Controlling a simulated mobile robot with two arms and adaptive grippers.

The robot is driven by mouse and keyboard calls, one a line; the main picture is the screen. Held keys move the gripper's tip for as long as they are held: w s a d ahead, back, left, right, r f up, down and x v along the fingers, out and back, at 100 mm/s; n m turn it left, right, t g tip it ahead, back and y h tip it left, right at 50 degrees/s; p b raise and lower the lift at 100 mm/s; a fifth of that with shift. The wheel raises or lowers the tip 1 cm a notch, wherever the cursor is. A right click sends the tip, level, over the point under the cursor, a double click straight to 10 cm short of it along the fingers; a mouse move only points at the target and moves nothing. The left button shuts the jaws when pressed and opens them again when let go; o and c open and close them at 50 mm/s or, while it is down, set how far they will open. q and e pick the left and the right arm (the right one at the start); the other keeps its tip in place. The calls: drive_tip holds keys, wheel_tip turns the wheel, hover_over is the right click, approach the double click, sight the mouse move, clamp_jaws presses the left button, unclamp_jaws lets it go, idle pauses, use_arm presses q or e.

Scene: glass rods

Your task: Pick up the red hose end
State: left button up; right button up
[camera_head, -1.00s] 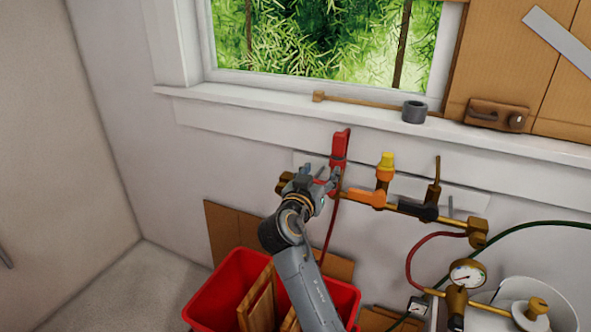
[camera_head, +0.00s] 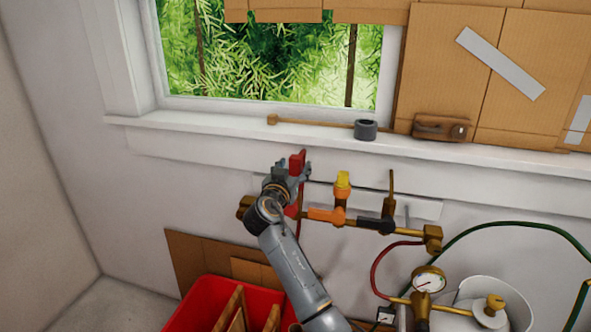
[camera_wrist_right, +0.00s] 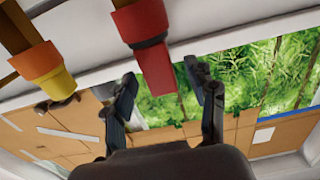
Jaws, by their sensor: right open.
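The red hose end (camera_head: 297,162) stands upright at the left end of the brass pipe manifold on the wall, below the window. It also shows in the right wrist view (camera_wrist_right: 155,68), coming down from the top between the two fingers. My right gripper (camera_head: 292,170) is at the red hose end in the head view and partly covers it. I cannot tell whether either finger touches. My left gripper is not in view.
A yellow-and-orange fitting (camera_head: 342,185) and a black valve (camera_head: 376,224) sit to the right on the manifold. A red bin (camera_head: 195,300) stands below.

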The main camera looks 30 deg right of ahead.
drive_tip(key=shift+x, duration=1.15)
clamp_jaws()
drive_tip(key=shift+r, duration=0.15)
